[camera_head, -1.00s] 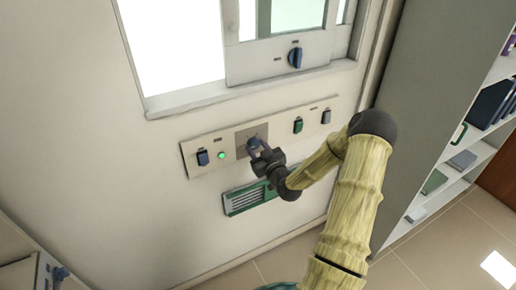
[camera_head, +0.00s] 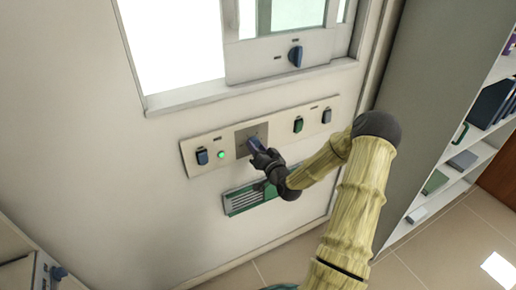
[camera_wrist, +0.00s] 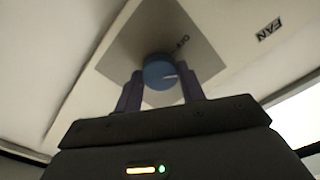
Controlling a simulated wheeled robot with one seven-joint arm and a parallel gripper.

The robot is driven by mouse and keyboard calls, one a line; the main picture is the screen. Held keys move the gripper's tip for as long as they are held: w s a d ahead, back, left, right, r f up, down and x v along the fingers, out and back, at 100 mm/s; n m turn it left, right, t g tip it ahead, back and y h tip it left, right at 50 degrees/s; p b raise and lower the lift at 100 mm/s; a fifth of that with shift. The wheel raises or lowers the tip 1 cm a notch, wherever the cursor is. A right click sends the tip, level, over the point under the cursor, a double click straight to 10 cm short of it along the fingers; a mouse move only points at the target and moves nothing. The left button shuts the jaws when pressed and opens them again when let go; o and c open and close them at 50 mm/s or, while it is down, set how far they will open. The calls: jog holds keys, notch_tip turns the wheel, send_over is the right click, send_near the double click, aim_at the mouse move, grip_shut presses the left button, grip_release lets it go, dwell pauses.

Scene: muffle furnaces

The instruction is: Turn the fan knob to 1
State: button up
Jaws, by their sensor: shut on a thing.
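The fan knob (camera_wrist: 160,74) is a round blue dial with a white pointer line, which points to the right in the wrist view. It sits on a grey square plate (camera_wrist: 196,45), with "OFF" printed at the knob's upper right and "FAN" on the panel further right. The number marks cannot be read. My gripper (camera_wrist: 160,88) is shut on the knob, one purple finger on each side. In the head view my gripper (camera_head: 257,147) is at the grey plate (camera_head: 243,139) and mostly hides the knob.
The wall panel (camera_head: 172,145) also carries a blue switch (camera_head: 202,157), a lit green lamp (camera_head: 221,155), a green switch (camera_head: 298,125) and a grey-blue switch (camera_head: 326,116). A green vent (camera_head: 243,200) is below. Another blue knob (camera_head: 295,56) is above; shelves (camera_head: 462,160) stand at right.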

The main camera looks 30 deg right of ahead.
jog(key=m, duration=0.4)
dwell(0.4)
jog(key=o, duration=1)
